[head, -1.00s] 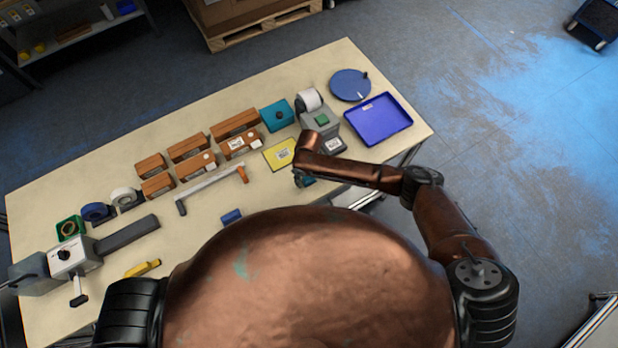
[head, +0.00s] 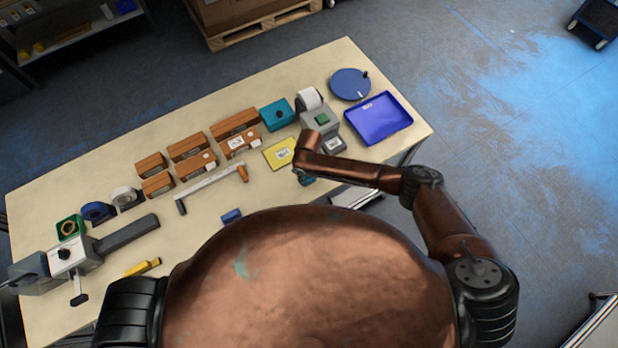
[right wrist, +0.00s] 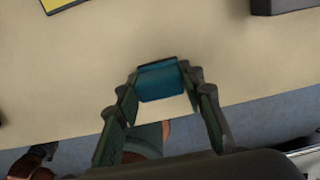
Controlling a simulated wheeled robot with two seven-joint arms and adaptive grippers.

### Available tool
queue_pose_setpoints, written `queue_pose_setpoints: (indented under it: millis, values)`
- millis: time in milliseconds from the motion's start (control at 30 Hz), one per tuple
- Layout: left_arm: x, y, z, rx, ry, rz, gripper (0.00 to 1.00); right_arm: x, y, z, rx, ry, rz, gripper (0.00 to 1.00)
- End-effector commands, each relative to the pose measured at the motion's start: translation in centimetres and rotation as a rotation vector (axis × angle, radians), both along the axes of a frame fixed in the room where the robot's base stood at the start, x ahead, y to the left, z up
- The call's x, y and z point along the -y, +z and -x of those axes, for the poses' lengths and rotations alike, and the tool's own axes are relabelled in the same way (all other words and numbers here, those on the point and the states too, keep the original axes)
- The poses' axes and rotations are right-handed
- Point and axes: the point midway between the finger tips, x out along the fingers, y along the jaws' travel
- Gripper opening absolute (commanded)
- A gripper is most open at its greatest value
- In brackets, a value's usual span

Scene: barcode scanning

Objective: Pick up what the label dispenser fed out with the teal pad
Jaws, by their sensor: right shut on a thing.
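The label dispenser (head: 318,122) is a grey machine with a white roll (head: 309,98) and a green button, at the right of the table. A white printed label (head: 333,143) shows on the dark plate at its front. My right gripper (right wrist: 162,82) is shut on the teal pad (right wrist: 160,86), held over the table near its front edge. In the head view the pad shows as a small teal patch (head: 307,180) below my forearm, left of and nearer than the label. The right fingers are mostly hidden there. My left gripper is out of view.
A yellow card (head: 280,153) lies left of the dispenser, with a teal box (head: 277,115) behind it. A blue tray (head: 378,119) and a blue disc (head: 350,84) are to the right and back. Several brown boxes (head: 190,146) and an orange-ended bar (head: 212,186) are left.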

Motion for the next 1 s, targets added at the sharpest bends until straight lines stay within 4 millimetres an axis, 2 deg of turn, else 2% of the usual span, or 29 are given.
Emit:
queue_pose_setpoints:
  millis: [267,467,567,767,1000]
  values:
    - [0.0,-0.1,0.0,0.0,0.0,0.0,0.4,0.0,0.6,-0.1,0.002,0.0,-0.001,0.07]
    - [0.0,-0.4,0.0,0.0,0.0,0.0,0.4,0.0,3.3,-0.1,0.004,0.002,-0.001,0.07]
    - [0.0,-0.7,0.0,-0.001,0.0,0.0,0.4,0.0,4.7,1.4,0.001,0.005,-0.003,0.07]
    - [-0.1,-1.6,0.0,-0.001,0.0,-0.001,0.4,-0.1,8.9,4.9,0.003,0.006,-0.003,0.07]
    - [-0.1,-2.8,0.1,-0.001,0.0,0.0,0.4,-0.1,11.2,10.3,0.001,0.005,-0.002,0.07]
